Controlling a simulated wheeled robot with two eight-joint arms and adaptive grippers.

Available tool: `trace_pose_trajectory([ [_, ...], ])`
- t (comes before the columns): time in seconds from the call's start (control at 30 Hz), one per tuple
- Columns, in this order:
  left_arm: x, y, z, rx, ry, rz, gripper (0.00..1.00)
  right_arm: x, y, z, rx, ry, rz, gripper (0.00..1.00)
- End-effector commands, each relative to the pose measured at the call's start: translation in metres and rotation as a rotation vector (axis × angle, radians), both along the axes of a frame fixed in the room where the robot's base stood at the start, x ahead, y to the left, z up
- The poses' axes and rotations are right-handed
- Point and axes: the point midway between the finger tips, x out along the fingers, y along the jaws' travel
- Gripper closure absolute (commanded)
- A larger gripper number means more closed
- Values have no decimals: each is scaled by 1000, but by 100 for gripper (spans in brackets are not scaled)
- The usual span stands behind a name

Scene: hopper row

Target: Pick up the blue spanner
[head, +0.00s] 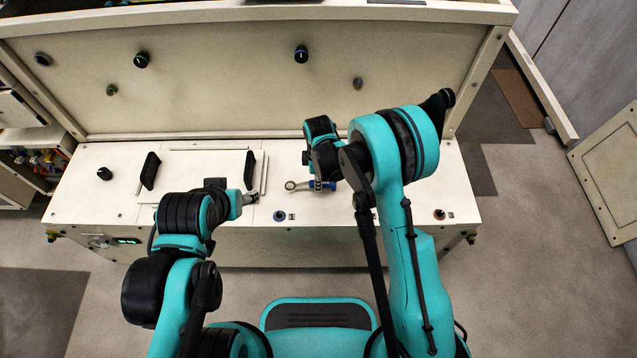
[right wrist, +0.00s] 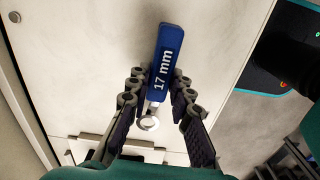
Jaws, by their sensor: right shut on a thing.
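The blue spanner (right wrist: 166,62) has a blue handle marked "17 mm" and a silver ring end. In the right wrist view it lies between the fingers of my right gripper (right wrist: 158,92), the ring end towards the palm.
The cream worktop (head: 400,205) has a tall back panel (head: 220,80) with several knobs. Two black upright handles (head: 150,170) stand on a lid left of centre. The worktop's right end is mostly clear.

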Motion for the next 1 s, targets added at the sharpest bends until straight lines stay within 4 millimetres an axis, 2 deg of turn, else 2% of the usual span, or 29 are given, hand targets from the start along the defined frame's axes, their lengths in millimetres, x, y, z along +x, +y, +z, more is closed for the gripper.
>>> trace_pose_trajectory([
  [0.03, 0, 0, 9, 0, 0, 0, 45, 0, 0, 14, 0, 0, 0, 100],
  [0.1, 0, 0, 16, 0, 0, 0, 45, -1, 0, 28, 0, 0, 0, 100],
  [0.4, 0, 0, 38, 0, 0, 0, 45, -74, 2, 67, 0, 0, 2, 100],
  [0.6, 0, 0, 46, 0, 0, 0, 45, -105, 4, 84, 0, 0, 1, 100],
  [0.8, 0, 0, 48, 0, 0, 0, 45, -116, 4, 89, 0, 0, 1, 100],
  [1.0, 0, 0, 48, 0, 0, 0, 45, -117, 4, 89, 0, 0, 0, 100],
])
